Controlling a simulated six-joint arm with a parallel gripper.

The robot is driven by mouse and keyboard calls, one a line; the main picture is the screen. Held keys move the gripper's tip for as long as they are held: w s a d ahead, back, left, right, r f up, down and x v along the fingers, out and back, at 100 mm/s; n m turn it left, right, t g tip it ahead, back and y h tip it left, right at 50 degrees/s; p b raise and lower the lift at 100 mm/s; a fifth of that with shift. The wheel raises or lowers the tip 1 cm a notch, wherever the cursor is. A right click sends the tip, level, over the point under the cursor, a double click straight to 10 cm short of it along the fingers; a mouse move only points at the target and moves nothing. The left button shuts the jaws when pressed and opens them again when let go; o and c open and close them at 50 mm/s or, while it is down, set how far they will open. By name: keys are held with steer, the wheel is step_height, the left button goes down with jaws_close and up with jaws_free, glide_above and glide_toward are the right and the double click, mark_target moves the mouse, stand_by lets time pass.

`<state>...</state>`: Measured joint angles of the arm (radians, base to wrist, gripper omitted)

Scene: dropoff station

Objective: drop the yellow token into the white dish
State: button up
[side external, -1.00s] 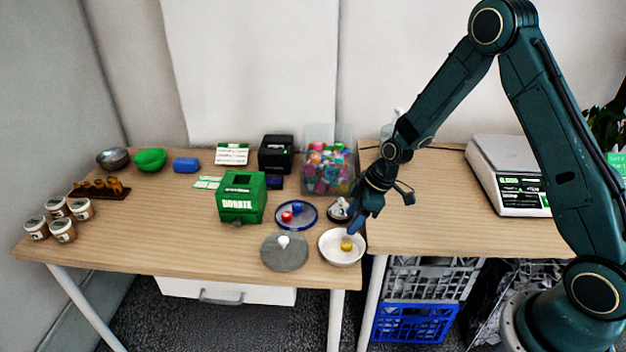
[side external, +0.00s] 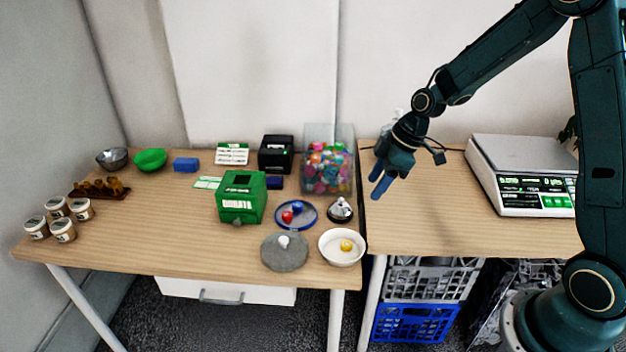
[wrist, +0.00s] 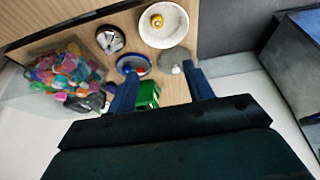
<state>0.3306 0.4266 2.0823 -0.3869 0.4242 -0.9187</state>
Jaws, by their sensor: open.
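The yellow token (side external: 346,245) lies inside the white dish (side external: 329,257) near the front right corner of the left table. In the wrist view the token (wrist: 157,21) also lies in the dish (wrist: 176,38), inside its rim. My gripper (side external: 379,188) is above the right table, up and to the right of the dish and clear of it. Its two blue fingers (wrist: 162,92) are apart with nothing held between them.
A grey round plate (side external: 285,262) with a white piece stands left of the dish. A blue-rimmed dish (side external: 306,221) with red and blue tokens and a bell (side external: 341,210) stand behind. A clear bin (side external: 329,160) and green box (side external: 240,197) are further back. A scale (side external: 515,170) is at right.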

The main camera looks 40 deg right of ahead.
steer(key=shift+v, duration=0.8)
steer(key=s+a+r+m+t+h, duration=0.15)
steer(key=s+a+r+m, duration=0.25)
steer(key=s+r, duration=0.8)
steer(key=s+a+r+m+h, duration=0.1)
steer(key=s+r+m, duration=0.3)
steer(key=s, duration=0.8)
steer(key=shift+a+r+m+t+h, duration=0.2)
steer(key=shift+m+t+h, duration=0.15)
steer(key=shift+m+t, duration=0.15)
